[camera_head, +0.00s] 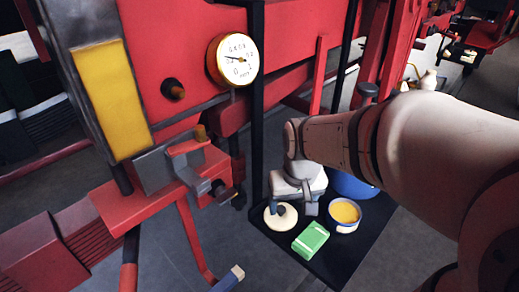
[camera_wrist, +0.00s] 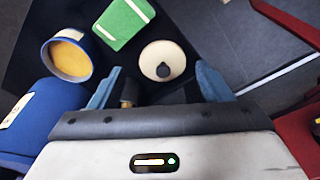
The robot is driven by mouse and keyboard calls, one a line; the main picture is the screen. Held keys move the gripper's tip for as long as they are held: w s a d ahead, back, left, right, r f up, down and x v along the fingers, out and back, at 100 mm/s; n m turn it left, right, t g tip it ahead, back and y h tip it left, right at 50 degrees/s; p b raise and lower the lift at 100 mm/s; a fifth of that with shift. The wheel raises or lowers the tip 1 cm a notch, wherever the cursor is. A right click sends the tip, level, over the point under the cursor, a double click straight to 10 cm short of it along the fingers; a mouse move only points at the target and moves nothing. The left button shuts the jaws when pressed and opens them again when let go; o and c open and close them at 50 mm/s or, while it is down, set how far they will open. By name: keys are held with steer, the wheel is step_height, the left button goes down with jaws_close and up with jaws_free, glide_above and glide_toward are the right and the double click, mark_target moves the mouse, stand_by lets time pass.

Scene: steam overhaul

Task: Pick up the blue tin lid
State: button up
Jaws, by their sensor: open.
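A cream round lid with a dark knob (camera_head: 283,222) lies on a black tray (camera_head: 345,263); it also shows in the wrist view (camera_wrist: 153,61). I see no lid that is itself blue. An open blue-and-white tin with yellow contents (camera_head: 344,215) stands to its right, also in the wrist view (camera_wrist: 69,56). My gripper (camera_head: 294,207) points down over the tray, near the lid. In the wrist view its two fingers (camera_wrist: 158,86) are spread with nothing held, and the lid lies just beyond them. The exact height above the lid is unclear.
A green box (camera_head: 310,240) lies between lid and tin. A larger blue container (camera_head: 354,185) stands behind, partly hidden by my arm; it shows at left in the wrist view (camera_wrist: 42,120). A black post (camera_head: 256,110) and red machinery (camera_head: 165,60) stand close on the left.

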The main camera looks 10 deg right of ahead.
mark_target(281, 209)
steer(key=o, duration=0.6)
steer(key=shift+g, duration=0.8)
steer(key=w+f+p, duration=0.1)
steer(key=w, duration=0.1)
steer(key=w+f+p, duration=0.1)
steer(key=w+f, duration=0.1)
steer(key=w+f+p, duration=0.1)
steer(key=w, duration=0.2)
steer(key=shift+f, duration=0.2)
steer(key=shift+w+f, duration=0.2)
steer(key=shift+f, duration=0.15)
steer(key=shift+w+f+p, duration=0.15)
steer(key=shift+f+p, duration=0.2)
steer(key=shift+f, duration=1.55)
steer(key=shift+w+f+p, duration=0.15)
steer(key=shift+f+p, duration=0.2)
steer(key=shift+f, duration=1.55)
